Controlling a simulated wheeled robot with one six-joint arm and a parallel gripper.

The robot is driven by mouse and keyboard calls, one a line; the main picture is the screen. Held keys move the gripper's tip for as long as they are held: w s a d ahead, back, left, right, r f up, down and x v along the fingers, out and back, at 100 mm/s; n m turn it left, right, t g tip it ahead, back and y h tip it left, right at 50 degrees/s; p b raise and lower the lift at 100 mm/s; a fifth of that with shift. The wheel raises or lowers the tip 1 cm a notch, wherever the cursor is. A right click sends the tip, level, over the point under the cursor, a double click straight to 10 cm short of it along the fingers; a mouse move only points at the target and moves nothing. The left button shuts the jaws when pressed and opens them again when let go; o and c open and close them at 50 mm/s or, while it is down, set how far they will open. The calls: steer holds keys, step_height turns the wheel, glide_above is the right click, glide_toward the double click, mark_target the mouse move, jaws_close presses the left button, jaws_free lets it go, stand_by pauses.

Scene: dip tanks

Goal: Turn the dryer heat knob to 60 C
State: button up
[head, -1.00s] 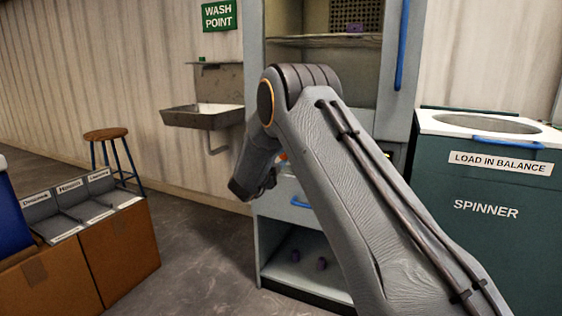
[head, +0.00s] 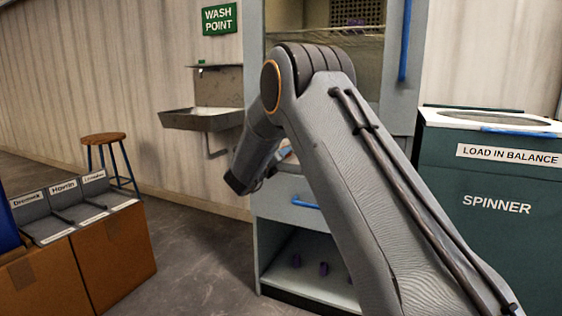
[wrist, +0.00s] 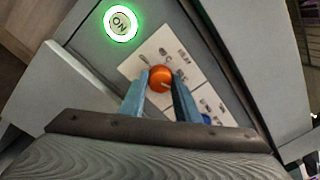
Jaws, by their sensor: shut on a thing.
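The orange round heat knob (wrist: 160,77) sits on a pale label plate on the dryer's grey panel in the wrist view. My gripper (wrist: 159,88) has its two blue fingers closed on either side of the knob. A small pale pointer mark shows on the knob, but the scale print around it is too small and blurred to read. The dryer (head: 278,207) is the tall grey cabinet in the head view; my arm covers much of its front, and the gripper's fingertips cannot be made out there.
A lit green ON button (wrist: 121,23) is beside the label plate, and a blue knob (wrist: 207,119) lies close to the right finger. The spinner (head: 490,225) stands right of the dryer. A sink (head: 203,118), stool (head: 104,139) and brown boxes (head: 118,250) are left.

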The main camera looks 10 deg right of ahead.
steer(key=m+b, duration=0.4)
steer(key=m, duration=0.1)
steer(key=shift+f, duration=0.1)
steer(key=shift+m, duration=0.3)
stand_by(0.4)
steer(key=o, duration=1)
steer(key=shift+o, duration=0.2)
steer(key=p+v, duration=0.1)
steer(key=v, duration=0.6)
steer(key=shift+s+a, duration=0.25)
steer(key=shift+s, duration=0.1)
